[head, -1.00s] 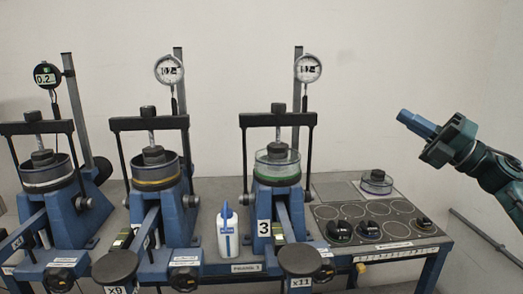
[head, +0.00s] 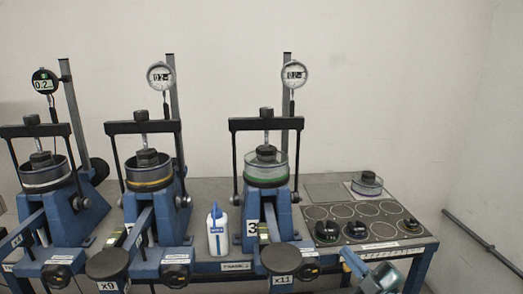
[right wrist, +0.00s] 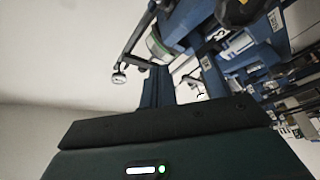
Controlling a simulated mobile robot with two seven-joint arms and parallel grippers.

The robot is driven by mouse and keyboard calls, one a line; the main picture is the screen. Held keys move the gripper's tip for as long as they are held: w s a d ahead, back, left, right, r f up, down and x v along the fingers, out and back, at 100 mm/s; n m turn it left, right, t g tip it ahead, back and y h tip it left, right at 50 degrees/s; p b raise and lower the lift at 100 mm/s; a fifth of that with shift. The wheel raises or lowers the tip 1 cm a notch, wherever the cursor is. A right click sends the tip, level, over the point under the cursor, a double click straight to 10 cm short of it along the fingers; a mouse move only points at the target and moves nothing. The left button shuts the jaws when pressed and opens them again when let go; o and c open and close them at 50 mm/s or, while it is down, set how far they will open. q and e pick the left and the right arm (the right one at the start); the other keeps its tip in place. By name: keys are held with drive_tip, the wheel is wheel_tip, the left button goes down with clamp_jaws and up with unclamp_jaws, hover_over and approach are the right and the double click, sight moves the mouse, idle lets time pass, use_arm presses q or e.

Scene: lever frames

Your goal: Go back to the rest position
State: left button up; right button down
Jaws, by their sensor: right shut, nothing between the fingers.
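My right gripper (head: 351,261) is low at the right in the head view, in front of the table's right front edge. Its blue fingers point up and left, and they are shut and empty. In the right wrist view its fingers (right wrist: 158,88) stand together above the dark gripper body, with nothing held. Only the gripper and a little of the hand show at the bottom edge; the rest of the right arm is out of the picture. My left gripper does not show.
Three blue lever frames with dial gauges stand on the table (head: 212,186); the nearest to my gripper is the right one (head: 266,205). A white bottle (head: 217,238) stands between frames. Black weights (head: 327,231) and a clear dish (head: 367,186) sit at right. The right wall side is free.

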drive_tip(key=s+a+f+m+g+h, duration=0.2)
drive_tip(key=s+f+m, duration=0.4)
drive_tip(key=s+f, duration=0.3)
drive_tip(key=s+a+f+m+g+h+p, duration=0.1)
drive_tip(key=s+a+f+m+g+h, duration=0.2)
drive_tip(key=s+f, duration=0.7)
drive_tip(key=s+m+g+h, duration=0.1)
drive_tip(key=s+m+g, duration=0.1)
drive_tip(key=s, duration=0.4)
drive_tip(key=shift+s+a+f+m+g+p, duration=0.15)
drive_tip(key=shift+s+a+m+g+p, duration=0.2)
drive_tip(key=shift+m, duration=0.45)
drive_tip(key=shift+w, duration=0.15)
